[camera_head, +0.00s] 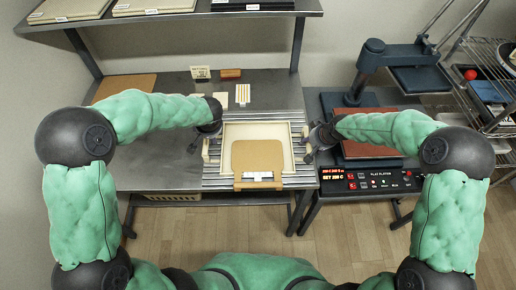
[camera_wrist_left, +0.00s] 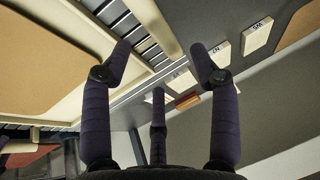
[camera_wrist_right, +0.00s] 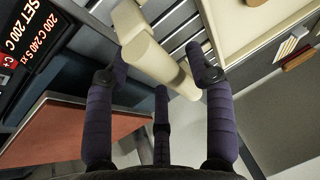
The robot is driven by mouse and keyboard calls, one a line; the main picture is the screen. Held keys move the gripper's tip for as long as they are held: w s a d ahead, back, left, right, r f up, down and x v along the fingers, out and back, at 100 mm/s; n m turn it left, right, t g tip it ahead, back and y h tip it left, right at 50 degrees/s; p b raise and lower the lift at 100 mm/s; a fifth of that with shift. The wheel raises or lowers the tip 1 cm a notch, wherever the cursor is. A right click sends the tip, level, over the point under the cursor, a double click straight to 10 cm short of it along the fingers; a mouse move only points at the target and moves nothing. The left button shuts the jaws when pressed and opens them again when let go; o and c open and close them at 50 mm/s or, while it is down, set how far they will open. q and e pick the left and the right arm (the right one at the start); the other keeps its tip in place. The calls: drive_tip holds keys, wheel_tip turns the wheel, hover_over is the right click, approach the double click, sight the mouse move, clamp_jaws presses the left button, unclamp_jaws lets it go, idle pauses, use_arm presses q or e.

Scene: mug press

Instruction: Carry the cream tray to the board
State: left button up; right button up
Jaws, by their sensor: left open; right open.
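The cream tray (camera_head: 226,134) sits on a slatted metal rack at the front of the bench, with a tan panel (camera_head: 257,156) lying in it. My left gripper (camera_head: 206,138) is open at the tray's left side. In the left wrist view its open fingers (camera_wrist_left: 160,52) show with a cream bar between and beyond them; contact cannot be told. My right gripper (camera_head: 313,145) is open at the tray's right side. In the right wrist view its fingers (camera_wrist_right: 160,58) stand either side of a cream handle (camera_wrist_right: 150,50). A tan board (camera_head: 122,86) lies flat at the back left.
A blue press (camera_head: 372,62) with a red-brown plate and a control panel (camera_head: 370,180) stands at right. Small labels and a red-brown block (camera_head: 231,74) are behind the tray. A shelf (camera_head: 190,14) hangs above. Bench left of the tray (camera_head: 155,172) is clear.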

use_arm(q)
drive_tip(key=v, duration=0.5)
drive_tip(key=shift+r, duration=0.15)
use_arm(e)
drive_tip(key=v, duration=1.2)
